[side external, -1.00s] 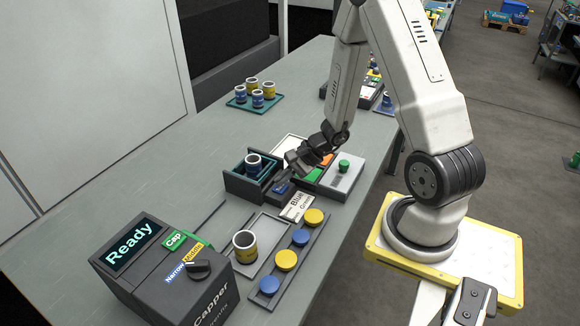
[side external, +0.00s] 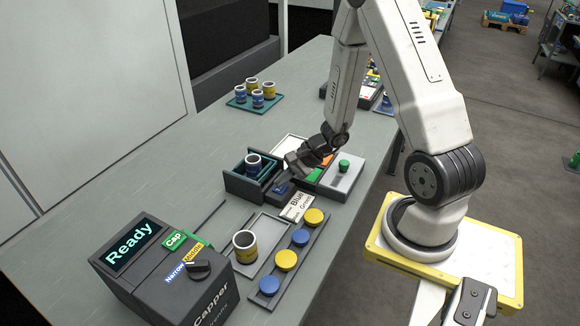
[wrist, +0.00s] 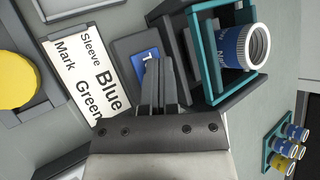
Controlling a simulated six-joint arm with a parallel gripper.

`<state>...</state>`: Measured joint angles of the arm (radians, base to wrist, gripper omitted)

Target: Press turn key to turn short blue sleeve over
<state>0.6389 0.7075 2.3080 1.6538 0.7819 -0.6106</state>
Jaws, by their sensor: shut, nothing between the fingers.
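The short blue sleeve (side external: 253,161) stands in a teal-lined holder (side external: 236,184) in the middle of the bench. In the wrist view the blue sleeve (wrist: 241,47) shows its pale open rim inside the teal frame (wrist: 196,48). The turn key is a blue key (wrist: 142,62) on a dark block beside the holder, partly hidden by my fingers. My gripper (side external: 283,182) is shut and empty, with its fingertips right at the blue key. I cannot tell whether they touch it or press it down.
A label card (side external: 296,207) reads Blue and Green. A grey capper (side external: 160,270) with a Ready screen is at the front left. A tray of sleeves (side external: 240,104) is further back.

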